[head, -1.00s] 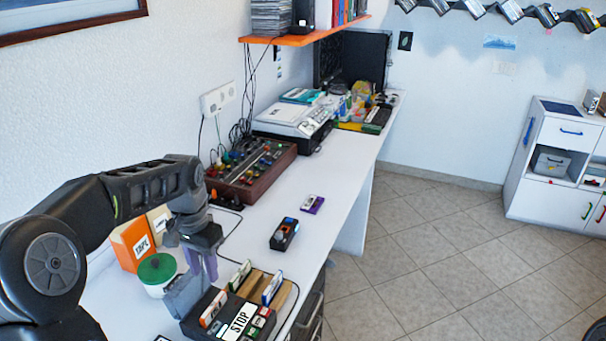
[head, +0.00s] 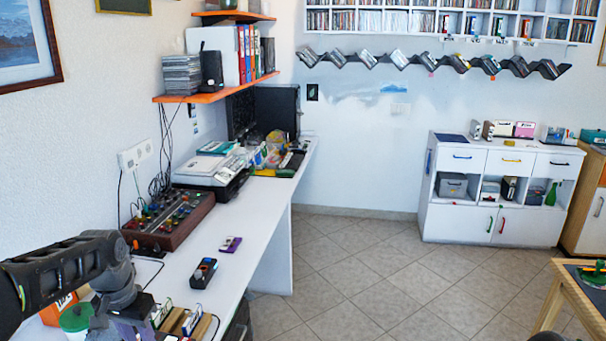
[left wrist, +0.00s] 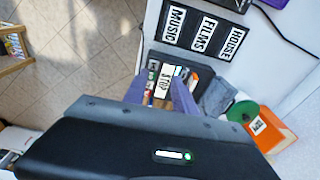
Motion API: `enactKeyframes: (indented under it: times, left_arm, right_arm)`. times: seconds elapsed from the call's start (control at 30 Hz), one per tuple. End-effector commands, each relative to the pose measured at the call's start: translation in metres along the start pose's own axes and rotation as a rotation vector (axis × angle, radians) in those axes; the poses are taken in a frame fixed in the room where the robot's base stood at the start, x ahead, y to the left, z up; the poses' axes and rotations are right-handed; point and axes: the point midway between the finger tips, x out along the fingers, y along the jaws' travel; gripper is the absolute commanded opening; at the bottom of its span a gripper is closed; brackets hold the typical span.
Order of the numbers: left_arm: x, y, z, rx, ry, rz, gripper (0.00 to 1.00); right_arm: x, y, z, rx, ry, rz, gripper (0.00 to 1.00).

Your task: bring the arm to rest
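My left arm comes in from the left in the head view, bent down over the white desk (head: 182,262). My left gripper (head: 128,328) is low at the bottom edge of that view, partly cut off. In the left wrist view its two purple fingers (left wrist: 160,92) stand apart, with nothing held between them.
A green-lidded pot (head: 76,318) and an orange box (head: 58,308) stand close to the left gripper. A black handheld device (head: 204,273), a purple cassette (head: 231,244) and a mixer (head: 168,222) lie farther along the desk. Tiled floor (head: 350,265) is clear to the right.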

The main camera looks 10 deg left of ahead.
Motion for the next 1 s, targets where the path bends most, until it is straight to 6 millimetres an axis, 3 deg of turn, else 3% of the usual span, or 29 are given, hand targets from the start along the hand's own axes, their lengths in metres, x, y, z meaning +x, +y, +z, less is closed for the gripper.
enactKeyframes:
  times: [0.17, 0.3, 0.43, 0.57, 0.67, 0.8, 0.9, 1.0]
  left_arm:
    - [0.013, 0.007, -0.023, -0.031, 0.109, 0.009, 0.33]
    - [0.037, 0.024, -0.041, -0.062, 0.197, 0.039, 0.33]
    - [0.078, 0.056, -0.052, -0.096, 0.265, 0.094, 0.33]
    - [0.138, 0.110, -0.048, -0.147, 0.311, 0.176, 0.33]
    - [0.193, 0.164, -0.022, -0.203, 0.313, 0.246, 0.33]
    - [0.255, 0.234, 0.045, -0.275, 0.257, 0.312, 0.33]
    - [0.284, 0.274, 0.105, -0.295, 0.179, 0.335, 0.33]
    - [0.299, 0.302, 0.161, -0.285, 0.084, 0.348, 0.33]
  right_arm:
    - [0.001, -0.001, -0.001, -0.002, 0.002, -0.001, 0.36]
    - [0.000, 0.000, 0.000, -0.001, 0.001, -0.001, 0.36]
    - [0.000, 0.000, 0.000, -0.001, 0.001, -0.001, 0.36]
    - [0.001, 0.000, -0.001, -0.001, 0.001, -0.001, 0.36]
    - [0.001, 0.000, 0.000, -0.001, 0.001, -0.001, 0.36]
    - [0.000, 0.000, 0.000, -0.001, 0.001, -0.001, 0.36]
    - [0.000, -0.001, 0.000, -0.001, 0.001, -0.001, 0.36]
    - [0.000, -0.001, 0.000, -0.001, 0.001, -0.001, 0.36]
